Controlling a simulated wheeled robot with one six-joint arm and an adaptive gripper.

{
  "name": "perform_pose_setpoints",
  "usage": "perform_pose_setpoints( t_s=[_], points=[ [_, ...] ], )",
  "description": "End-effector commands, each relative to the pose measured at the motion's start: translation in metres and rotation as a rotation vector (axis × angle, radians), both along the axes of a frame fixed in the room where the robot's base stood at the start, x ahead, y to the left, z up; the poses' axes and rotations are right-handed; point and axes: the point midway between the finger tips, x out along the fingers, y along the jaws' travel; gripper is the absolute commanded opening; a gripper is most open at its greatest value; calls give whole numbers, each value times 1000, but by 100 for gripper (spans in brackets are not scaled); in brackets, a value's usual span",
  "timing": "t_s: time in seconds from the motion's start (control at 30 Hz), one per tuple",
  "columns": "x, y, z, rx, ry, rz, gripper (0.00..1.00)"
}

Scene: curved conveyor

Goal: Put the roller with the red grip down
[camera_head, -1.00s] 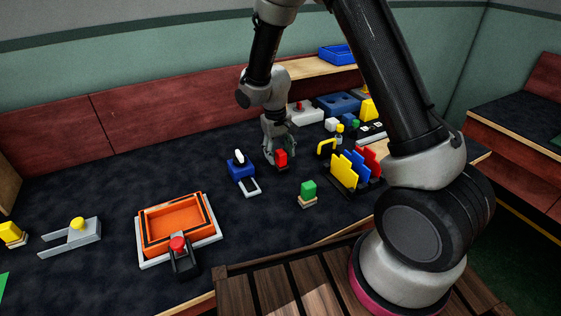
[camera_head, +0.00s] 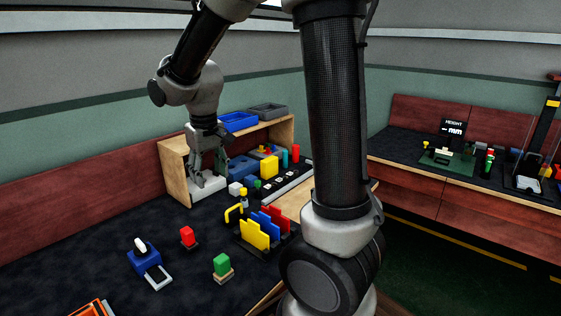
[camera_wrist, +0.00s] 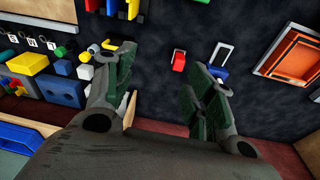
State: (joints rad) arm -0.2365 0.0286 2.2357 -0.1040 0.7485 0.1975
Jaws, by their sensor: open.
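The roller with the red grip (camera_head: 187,235) stands on the dark table, with a dark part under the grip. It also shows in the wrist view (camera_wrist: 179,60), above and between the fingers, apart from them. My gripper (camera_head: 208,168) is by the left end of the wooden shelf, at the back of the table, away from the roller. In the wrist view my gripper's fingers (camera_wrist: 157,84) are spread with nothing between them.
Yellow, blue and red plates (camera_head: 268,227) stand in a rack to the right. The wooden shelf (camera_head: 174,176) bounds the back. Open table lies at left.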

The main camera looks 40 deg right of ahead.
Motion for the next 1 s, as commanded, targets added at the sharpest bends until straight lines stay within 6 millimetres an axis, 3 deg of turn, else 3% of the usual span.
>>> perform_pose_setpoints(
  t_s=[0.03,0.2,0.4,0.5,0.7,1.0],
  points=[
    [-19,-13,20,10,-29,-16,55],
    [-86,-48,64,37,-102,-54,55],
    [-162,-72,85,57,-181,-87,55],
    [-188,-77,87,64,-209,-97,55],
    [-211,-80,86,68,-232,-104,55],
    [-212,-80,86,69,-232,-104,55]
  ],
)
